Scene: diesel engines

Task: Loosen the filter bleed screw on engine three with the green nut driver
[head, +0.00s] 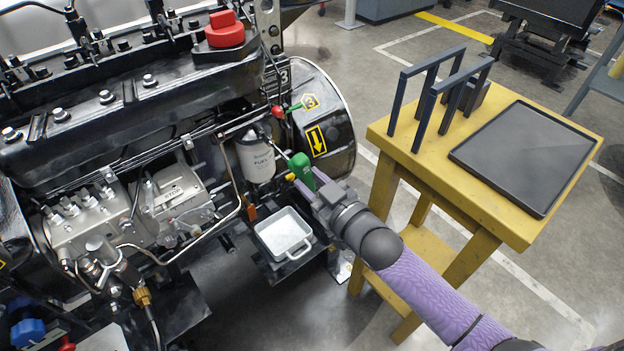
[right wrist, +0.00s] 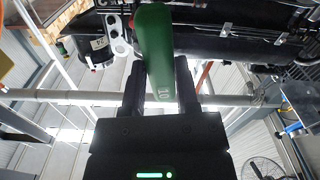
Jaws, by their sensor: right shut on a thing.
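My right gripper (head: 310,188) is shut on the green handle of the nut driver (head: 301,168), right of the filter. The driver's thin shaft points up and left towards the filter's top. The bleed screw is too small to make out, so I cannot tell whether the tip touches it. In the right wrist view the green handle (right wrist: 155,50) stands between the fingers. My left gripper is out of view.
A white tray (head: 283,234) sits below the filter. A metal pipe (head: 232,180) runs left of the filter. A red-knobbed lever (head: 279,112) is above the driver.

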